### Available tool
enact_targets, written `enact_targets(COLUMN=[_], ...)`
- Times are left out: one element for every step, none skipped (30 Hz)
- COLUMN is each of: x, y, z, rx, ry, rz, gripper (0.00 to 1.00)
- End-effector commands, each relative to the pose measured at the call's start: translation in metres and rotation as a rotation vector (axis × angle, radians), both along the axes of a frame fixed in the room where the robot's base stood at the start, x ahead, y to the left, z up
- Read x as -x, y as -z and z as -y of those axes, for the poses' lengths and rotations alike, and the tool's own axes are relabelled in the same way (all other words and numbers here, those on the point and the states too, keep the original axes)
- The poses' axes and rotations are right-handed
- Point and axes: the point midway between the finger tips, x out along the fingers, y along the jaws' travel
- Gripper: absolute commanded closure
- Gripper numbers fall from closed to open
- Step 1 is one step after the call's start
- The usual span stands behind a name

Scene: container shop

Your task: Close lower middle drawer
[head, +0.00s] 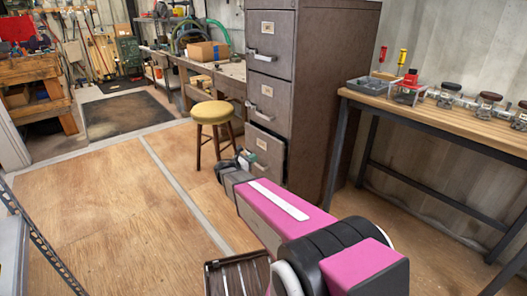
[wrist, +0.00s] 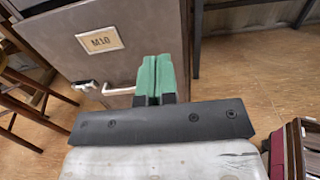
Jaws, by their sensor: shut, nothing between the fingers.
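A tall grey-brown filing cabinet (head: 325,90) stands in the middle of the head view. Its lowest drawer in sight (head: 265,147) is pulled out a little, with a dark gap above its front. The two drawers above look shut. In the wrist view a drawer front (wrist: 150,35) shows close up, with a label reading M10 (wrist: 100,40) and a pale handle (wrist: 118,91). My gripper (wrist: 153,62) has its green fingers together and empty, in front of that drawer's right part. Whether they touch it I cannot tell. In the head view my arm hides the cabinet's lower part.
A yellow stool (head: 213,113) stands left of the cabinet. A workbench (head: 460,115) with tools stands to the right. A slatted dark crate (head: 235,275) lies near my base. The wooden floor (head: 105,190) at left is clear.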

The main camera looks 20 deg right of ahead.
Motion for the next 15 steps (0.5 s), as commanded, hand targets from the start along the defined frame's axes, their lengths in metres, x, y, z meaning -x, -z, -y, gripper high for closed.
enact_targets(x=[0.001,-0.001,-0.005,-0.007,-0.009,-0.011,-0.014,-0.016,-0.020,-0.022,-0.024,-0.027,-0.030,-0.032,-0.035], y=[0.001,0.001,0.001,0.001,0.001,0.001,0.001,0.001,0.001,0.001,0.001,0.001,0.001,0.001,0.001], z=[0.005,0.007,0.011,0.014,0.019,0.025,0.030,0.035,0.042,0.048,0.053,0.059,0.065,0.070,0.077], rx=[0.000,0.000,-0.001,0.000,0.000,0.000,0.001,0.001,0.001,0.001,0.001,0.000,0.000,0.000,0.000], ry=[0.001,0.001,0.000,0.000,0.000,0.001,0.002,0.002,0.001,0.001,0.002,0.001,0.001,0.001,0.002], rz=[0.001,0.001,0.002,0.001,0.001,0.001,0.001,0.001,0.001,0.001,0.001,0.001,0.001,0.001,0.001], gripper=[1.00,1.00,1.00,1.00,1.00,1.00,1.00,1.00,1.00,1.00,1.00,1.00,1.00,1.00,1.00])
